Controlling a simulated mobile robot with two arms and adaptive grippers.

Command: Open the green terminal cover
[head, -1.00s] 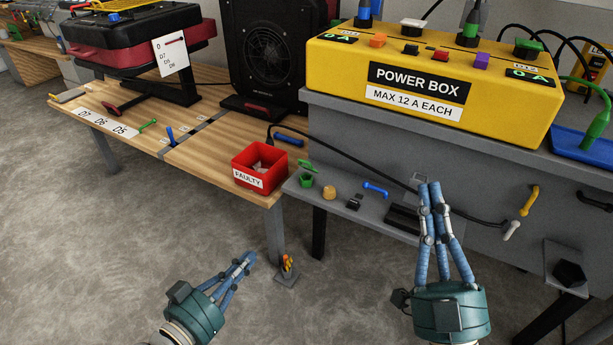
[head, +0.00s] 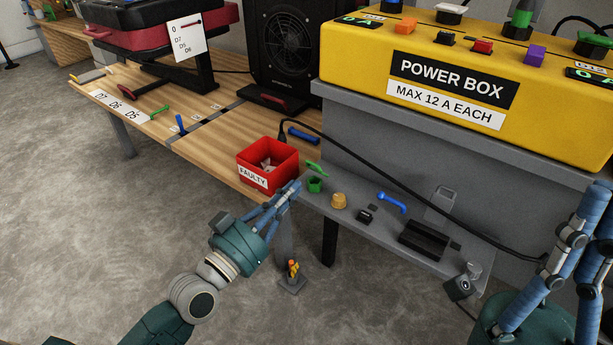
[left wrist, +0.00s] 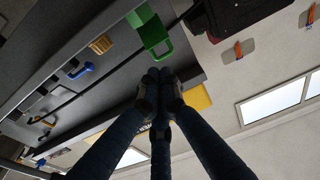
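The green terminal (head: 315,185) stands at the left end of the grey shelf. Its green cover (head: 315,168) shows as a slanted piece just above it; I cannot tell how far it is raised. The green terminal parts also show in the left wrist view (left wrist: 150,33), just beyond my fingertips. My left gripper (head: 296,186) has its fingertips together with nothing visible between them, close to the left of the green terminal. Contact is unclear.
On the grey shelf (head: 365,235) are a tan cap (head: 338,201), a small black block (head: 365,216), a blue handle (head: 392,203) and a black tray (head: 424,240). A red FAULTY bin (head: 268,165) stands left of the terminal. The yellow power box (head: 460,80) is above.

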